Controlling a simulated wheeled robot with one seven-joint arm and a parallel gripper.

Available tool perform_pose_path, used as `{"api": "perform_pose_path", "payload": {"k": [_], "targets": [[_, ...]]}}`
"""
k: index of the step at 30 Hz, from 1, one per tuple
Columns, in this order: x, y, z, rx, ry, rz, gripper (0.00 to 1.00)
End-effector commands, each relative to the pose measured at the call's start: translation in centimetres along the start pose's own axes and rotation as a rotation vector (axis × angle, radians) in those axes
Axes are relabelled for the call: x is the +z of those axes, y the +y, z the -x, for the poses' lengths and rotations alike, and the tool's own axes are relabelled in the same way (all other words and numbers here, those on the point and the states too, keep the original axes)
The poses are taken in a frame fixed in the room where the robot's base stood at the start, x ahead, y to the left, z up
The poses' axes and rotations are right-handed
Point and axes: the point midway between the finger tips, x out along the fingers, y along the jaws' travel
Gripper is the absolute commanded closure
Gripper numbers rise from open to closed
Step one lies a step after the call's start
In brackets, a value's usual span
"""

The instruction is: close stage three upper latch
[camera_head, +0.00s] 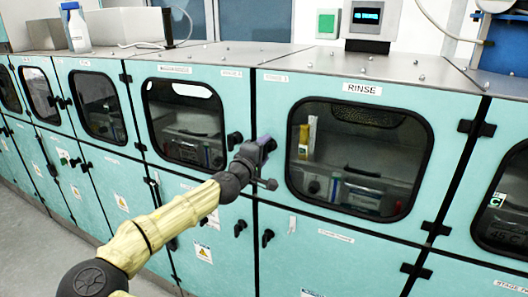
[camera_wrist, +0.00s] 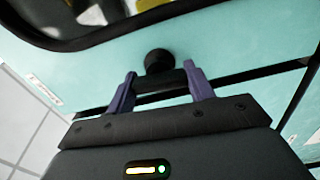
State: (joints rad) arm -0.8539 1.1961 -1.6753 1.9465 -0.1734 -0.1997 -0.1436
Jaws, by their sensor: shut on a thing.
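My gripper (camera_head: 264,146) is at the left edge of the teal door panel marked RINSE (camera_head: 346,232), beside the seam with the panel to its left. In the wrist view, my gripper (camera_wrist: 164,84) has its two purple fingers on either side of a black latch handle (camera_wrist: 160,78). The latch's round black knob (camera_wrist: 158,61) sits just beyond the fingertips, against the teal panel. In the head view my gripper mostly hides this latch. Its exact angle is hard to tell.
Another black latch (camera_head: 235,139) sits just left of the gripper, on the neighbouring panel. Lower latches (camera_head: 240,228) and (camera_head: 267,238) flank the seam below. The RINSE window (camera_head: 358,157) is right of the gripper. A white bottle (camera_head: 75,27) stands on the counter.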

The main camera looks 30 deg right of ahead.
Motion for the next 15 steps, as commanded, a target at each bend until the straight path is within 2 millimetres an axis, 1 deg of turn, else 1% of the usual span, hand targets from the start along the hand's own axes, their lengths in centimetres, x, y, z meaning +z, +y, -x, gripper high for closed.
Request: {"api": "perform_pose_path", "payload": {"k": [1,6,15], "targets": [[-0.28,0.05,0.03,0.002,0.007,0.021,0.7],[-0.17,0.07,-0.1,0.003,0.006,0.072,0.7],[0.0,0.08,-0.2,0.002,0.002,0.093,0.7]]}}
